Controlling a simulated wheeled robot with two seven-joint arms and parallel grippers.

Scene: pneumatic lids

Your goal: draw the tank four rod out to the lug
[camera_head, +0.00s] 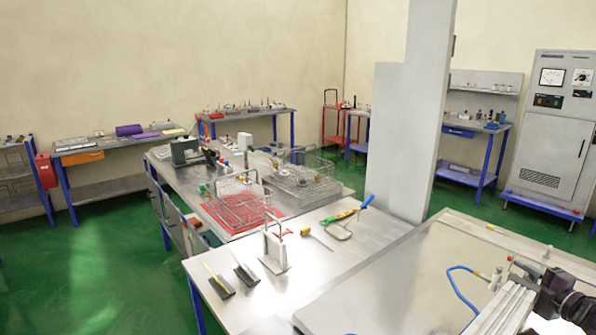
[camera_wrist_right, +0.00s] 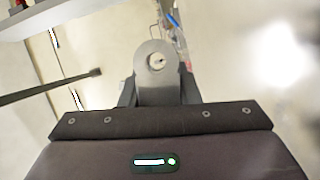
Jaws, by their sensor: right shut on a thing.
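My right gripper (camera_wrist_right: 158,92) is shut on a grey round-ended piece (camera_wrist_right: 150,93) with a pale round boss (camera_wrist_right: 156,62), seen between its dark fingers in the right wrist view. It looks like the end of the tank four rod, but the frames do not settle this. In the head view, my dark right gripper (camera_head: 556,294) is at the lower right beside a silver ribbed profile (camera_head: 502,310). Which part there is the rod or the lug cannot be told. My left gripper is not in view.
A blue hose (camera_head: 458,285) curves over the pale bench top (camera_head: 400,275) left of the gripper. A dark bar (camera_wrist_right: 50,88) with a blunt end shows in the wrist view. A grey column (camera_head: 405,140) rises behind. The nearer metal table (camera_head: 345,255) holds hand tools.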

